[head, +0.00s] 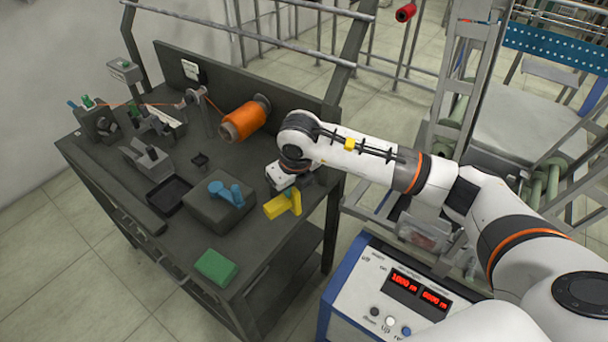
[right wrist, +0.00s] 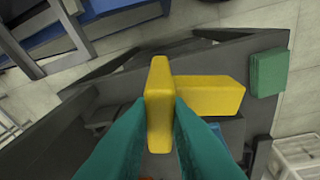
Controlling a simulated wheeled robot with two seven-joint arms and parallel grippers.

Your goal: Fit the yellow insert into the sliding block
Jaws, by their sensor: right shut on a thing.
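The yellow insert (head: 276,207) is a T-shaped piece near the right edge of the workbench in the head view. My right gripper (head: 293,189) holds it from above. In the right wrist view the teal fingers (right wrist: 161,112) are closed on the upright bar of the insert (right wrist: 209,96), and its other arm points right. The insert appears to hang just above the bench top, but I cannot tell the gap. A grey slotted block (head: 147,160) stands at the left of the bench; I cannot tell whether it is the sliding block. My left gripper is not in view.
A dark raised block (head: 206,215) carrying blue parts (head: 226,190) is left of the insert. A green block (head: 215,267) lies at the front edge. An orange spool (head: 244,121) and a black tray (head: 167,195) are farther left. The bench (head: 185,247) has bare room in front.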

